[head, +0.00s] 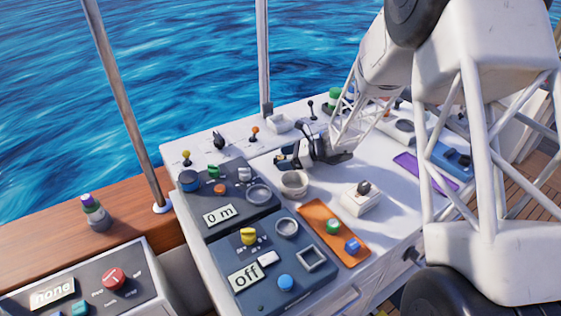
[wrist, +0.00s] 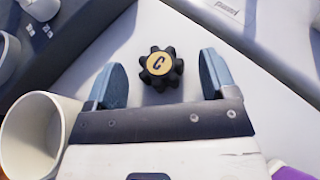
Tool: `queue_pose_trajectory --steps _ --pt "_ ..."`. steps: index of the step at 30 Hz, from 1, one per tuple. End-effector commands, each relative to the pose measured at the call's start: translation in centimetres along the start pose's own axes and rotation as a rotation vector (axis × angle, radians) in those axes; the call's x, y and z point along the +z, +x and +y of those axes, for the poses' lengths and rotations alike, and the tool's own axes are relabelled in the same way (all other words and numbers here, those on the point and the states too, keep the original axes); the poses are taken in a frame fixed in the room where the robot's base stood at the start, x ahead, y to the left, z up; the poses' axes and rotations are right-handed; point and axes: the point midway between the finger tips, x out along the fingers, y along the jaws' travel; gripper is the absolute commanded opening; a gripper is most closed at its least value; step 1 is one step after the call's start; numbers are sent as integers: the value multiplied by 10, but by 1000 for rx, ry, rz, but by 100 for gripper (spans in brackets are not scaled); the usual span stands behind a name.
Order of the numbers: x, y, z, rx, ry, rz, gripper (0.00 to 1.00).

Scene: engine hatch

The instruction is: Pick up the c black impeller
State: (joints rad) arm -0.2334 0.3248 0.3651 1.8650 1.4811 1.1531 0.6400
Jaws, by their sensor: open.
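The c black impeller (wrist: 161,67) is a small black toothed wheel with a yellow top marked "C", in the wrist view. It lies on the white surface, between the two blue-grey fingers and towards their tips. My gripper (wrist: 163,78) is open, with a gap on each side of the impeller. In the head view my gripper (head: 290,158) is low over the white console top, behind the white cup. I cannot clearly make out the impeller there, beside the gripper's dark parts.
A white cup (wrist: 30,135) stands close by my gripper's left side; it also shows in the head view (head: 294,185). Dark control panels (head: 240,205), an orange tray (head: 318,222), a white block (head: 360,202) and a purple mat (head: 412,166) are around it.

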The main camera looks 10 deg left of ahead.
Motion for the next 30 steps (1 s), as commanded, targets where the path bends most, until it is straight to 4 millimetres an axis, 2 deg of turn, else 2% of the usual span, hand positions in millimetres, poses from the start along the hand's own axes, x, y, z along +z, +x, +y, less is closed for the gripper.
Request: queue_pose_trajectory --steps 6,21,23,30 --pt "0 11 0 -1 0 -1 78" --pt "0 11 0 -1 0 -1 78" --pt "0 11 0 -1 0 -1 71" --pt "0 11 0 -1 0 0 34"
